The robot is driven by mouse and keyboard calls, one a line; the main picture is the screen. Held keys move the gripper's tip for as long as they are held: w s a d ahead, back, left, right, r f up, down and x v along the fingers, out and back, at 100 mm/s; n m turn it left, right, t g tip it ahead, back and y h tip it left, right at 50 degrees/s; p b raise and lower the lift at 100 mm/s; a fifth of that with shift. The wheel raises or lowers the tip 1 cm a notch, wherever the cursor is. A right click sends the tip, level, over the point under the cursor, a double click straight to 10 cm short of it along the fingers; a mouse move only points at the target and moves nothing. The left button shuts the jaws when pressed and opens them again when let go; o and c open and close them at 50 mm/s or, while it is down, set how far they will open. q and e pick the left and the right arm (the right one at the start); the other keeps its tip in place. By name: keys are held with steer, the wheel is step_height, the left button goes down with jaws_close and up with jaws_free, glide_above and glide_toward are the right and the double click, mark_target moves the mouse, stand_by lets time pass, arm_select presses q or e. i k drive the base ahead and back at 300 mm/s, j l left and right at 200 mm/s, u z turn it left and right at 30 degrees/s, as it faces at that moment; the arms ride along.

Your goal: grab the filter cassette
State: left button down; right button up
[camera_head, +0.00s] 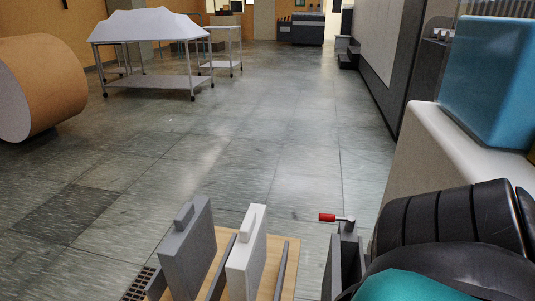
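Two upright block-shaped cassettes stand at the bottom of the head view, each with a small raised tab on top. One is grey (188,255) and the other, to its right, is white (245,260). I cannot tell which is the filter cassette. They stand on a light wooden board (267,271), and thin dark upright slats (283,270) flank the white one. The lower parts are cut off by the frame edge. Neither of my grippers shows in this view.
A dark bracket (346,262) with a red-handled lever (327,217) stands right of the board. A black ribbed and teal shape fills the lower right. A blue box (487,80) sits on a pale machine. A large roll (40,88) and covered cart (145,28) stand left; the middle floor is clear.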

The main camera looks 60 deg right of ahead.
mark_target(245, 266)
steer(key=j+z, duration=0.1)
steer(key=z, duration=0.35)
steer(key=j+z, duration=0.1)
steer(key=z, duration=0.75)
steer(key=j+z, duration=0.1)
steer(key=z, duration=0.3)
steer(key=k+j+z, duration=0.2)
steer(key=j, duration=0.6)
steer(key=i, duration=0.1)
